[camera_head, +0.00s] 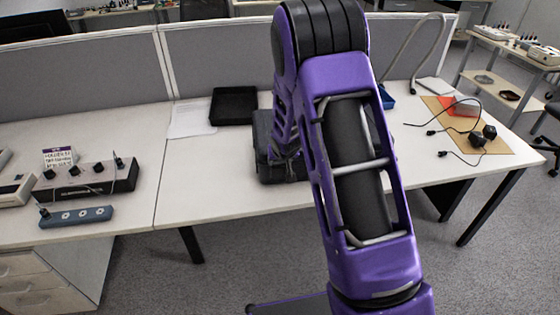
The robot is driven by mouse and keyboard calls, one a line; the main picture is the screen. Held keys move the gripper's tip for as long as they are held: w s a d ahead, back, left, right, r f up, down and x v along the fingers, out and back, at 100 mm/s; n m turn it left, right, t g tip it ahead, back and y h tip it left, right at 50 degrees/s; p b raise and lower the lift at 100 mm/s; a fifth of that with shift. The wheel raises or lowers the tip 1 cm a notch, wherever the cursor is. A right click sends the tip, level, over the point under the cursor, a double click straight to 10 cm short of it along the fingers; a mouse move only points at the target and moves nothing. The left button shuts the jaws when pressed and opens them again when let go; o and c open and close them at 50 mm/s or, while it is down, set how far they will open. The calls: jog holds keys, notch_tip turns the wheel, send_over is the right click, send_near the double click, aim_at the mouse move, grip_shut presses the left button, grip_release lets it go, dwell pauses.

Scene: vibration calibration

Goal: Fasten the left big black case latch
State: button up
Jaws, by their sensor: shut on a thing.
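The big black case (263,134) stands on the white table near its front edge, mostly hidden behind my arm. Its left part shows, and it looks closed, though most of the lid is covered. My gripper (286,153) is at the front of the case, low on its left part, and is shut on what appears to be the left latch. The latch itself and the fingertips are too small and covered to make out. The right side of the case is hidden behind my purple arm.
An open black tray (234,105) and white sheets (191,119) lie left of the case. A black device (87,179) and a blue-grey strip (75,217) stand far left. Cables and black plugs (478,138) lie at right. Grey partitions (215,58) line the back.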

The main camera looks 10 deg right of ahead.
jog(key=o, duration=1.4)
jog(key=shift+c, duration=0.2)
jog(key=shift+r, duration=0.1)
jog(key=v, duration=1.7)
jog(key=shift+s, duration=0.1)
